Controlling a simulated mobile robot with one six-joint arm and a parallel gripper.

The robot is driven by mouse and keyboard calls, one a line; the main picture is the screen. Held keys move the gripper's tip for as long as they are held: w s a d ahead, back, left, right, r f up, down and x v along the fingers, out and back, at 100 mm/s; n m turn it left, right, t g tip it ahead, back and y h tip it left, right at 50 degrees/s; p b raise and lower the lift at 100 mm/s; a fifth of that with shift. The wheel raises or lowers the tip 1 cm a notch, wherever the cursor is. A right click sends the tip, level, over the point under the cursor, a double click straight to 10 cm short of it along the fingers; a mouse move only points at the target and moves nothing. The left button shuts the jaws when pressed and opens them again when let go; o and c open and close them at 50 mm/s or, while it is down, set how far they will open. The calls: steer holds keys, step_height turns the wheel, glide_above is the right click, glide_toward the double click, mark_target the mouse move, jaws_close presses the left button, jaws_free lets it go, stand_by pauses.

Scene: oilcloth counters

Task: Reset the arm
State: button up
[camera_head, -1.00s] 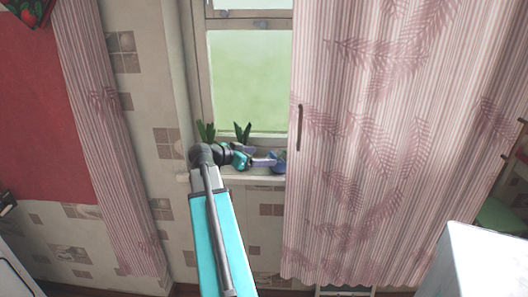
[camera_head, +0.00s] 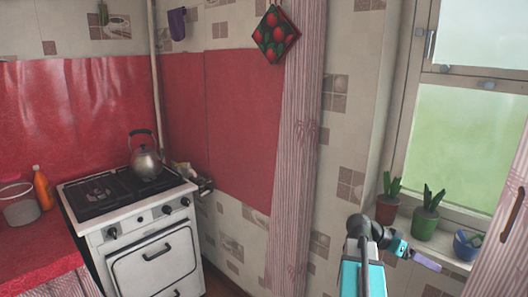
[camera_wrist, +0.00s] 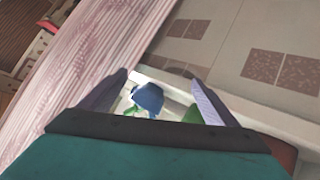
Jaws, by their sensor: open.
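My arm shows at the lower right of the head view, bent at a dark joint, with a teal wrist and my gripper (camera_head: 426,262) pointing right in front of the windowsill. In the wrist view my gripper (camera_wrist: 160,95) has its two purple fingers spread wide apart, with nothing held between them. Beyond the fingers, a blue pot (camera_wrist: 148,97) shows in the gap, apart from them as far as I can tell.
Three potted plants stand on the sill: a dark red pot (camera_head: 387,210), a green pot (camera_head: 425,224) and a blue pot (camera_head: 466,245). A pink striped curtain (camera_head: 297,150) hangs left of the window. A white stove (camera_head: 145,232) with a kettle (camera_head: 146,160) stands at left.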

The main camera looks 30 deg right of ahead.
steer(key=w+a+f+n+t+y, duration=0.1)
steer(key=w+a+f+n+y, duration=0.15)
steer(key=a+f, duration=0.7)
steer(key=w+a+f+n+t+y, duration=0.1)
steer(key=w+a+f+n, duration=0.3)
steer(key=a+f, duration=0.5)
steer(key=w+a+f+n+t+y, duration=0.1)
steer(key=w+a+f+n+y, duration=0.2)
steer(key=a+f, duration=0.65)
steer(key=s+a+f+n+y, duration=0.1)
steer(key=s+a+f+n, duration=0.2)
steer(key=s+a+f, duration=0.2)
steer(key=s+a+f+n+g+y, duration=0.1)
steer(key=s+a+f+n, duration=0.2)
steer(key=a+f, duration=0.6)
steer(key=s+a+f+n+g+y, duration=0.1)
steer(key=s+a+f+n, duration=0.2)
steer(key=a, duration=1.2)
steer(key=shift+s+f+y+p, duration=0.35)
steer(key=shift+s+f+p, duration=0.1)
steer(key=shift+s+f, duration=1.55)
steer(key=shift+r, duration=0.1)
